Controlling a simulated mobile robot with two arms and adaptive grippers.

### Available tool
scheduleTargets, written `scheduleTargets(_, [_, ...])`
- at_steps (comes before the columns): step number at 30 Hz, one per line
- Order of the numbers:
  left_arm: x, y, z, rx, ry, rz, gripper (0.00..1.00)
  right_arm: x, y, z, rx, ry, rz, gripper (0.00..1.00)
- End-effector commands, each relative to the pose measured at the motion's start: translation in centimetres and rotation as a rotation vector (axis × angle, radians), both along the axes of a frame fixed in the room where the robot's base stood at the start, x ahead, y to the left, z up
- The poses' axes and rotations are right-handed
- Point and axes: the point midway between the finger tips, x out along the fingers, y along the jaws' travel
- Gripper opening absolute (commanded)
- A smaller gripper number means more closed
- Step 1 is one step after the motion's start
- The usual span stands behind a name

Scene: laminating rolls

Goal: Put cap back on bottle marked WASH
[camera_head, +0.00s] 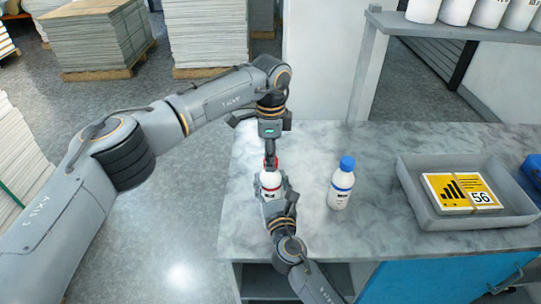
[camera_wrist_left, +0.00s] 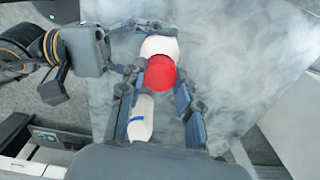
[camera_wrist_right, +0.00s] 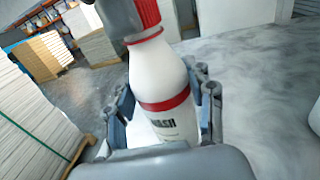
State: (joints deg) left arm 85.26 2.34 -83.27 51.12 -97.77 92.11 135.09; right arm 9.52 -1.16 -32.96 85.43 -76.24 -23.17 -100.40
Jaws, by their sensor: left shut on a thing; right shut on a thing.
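The white bottle marked WASH (camera_wrist_right: 165,85) has a red band and stands roughly upright over the counter. My right gripper (camera_head: 272,190) is shut around its body. It also shows in the head view (camera_head: 270,180). The ribbed red cap (camera_wrist_left: 160,73) is at the top of the bottle, and it shows in the right wrist view (camera_wrist_right: 146,14). My left gripper (camera_head: 270,152) comes from above and is shut on the cap. The cap is in line with the neck; I cannot tell whether it is seated. The bottle's base is hidden by my right gripper.
A white bottle with a blue cap (camera_head: 341,183) stands just right of the held bottle. A grey tray (camera_head: 415,205) with yellow cards (camera_head: 460,190) lies further right. A shelf (camera_head: 440,27) with white containers is behind. Marble counter between them is bare.

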Motion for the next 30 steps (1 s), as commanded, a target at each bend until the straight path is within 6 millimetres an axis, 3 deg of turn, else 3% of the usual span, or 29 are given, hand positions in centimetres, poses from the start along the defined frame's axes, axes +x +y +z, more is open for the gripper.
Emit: scheduleTargets(30, [0.09, -0.01, -0.09, 0.001, -0.001, -1.934, 0.00, -0.03, 0.01, -0.05, -0.001, 0.001, 0.001, 0.00])
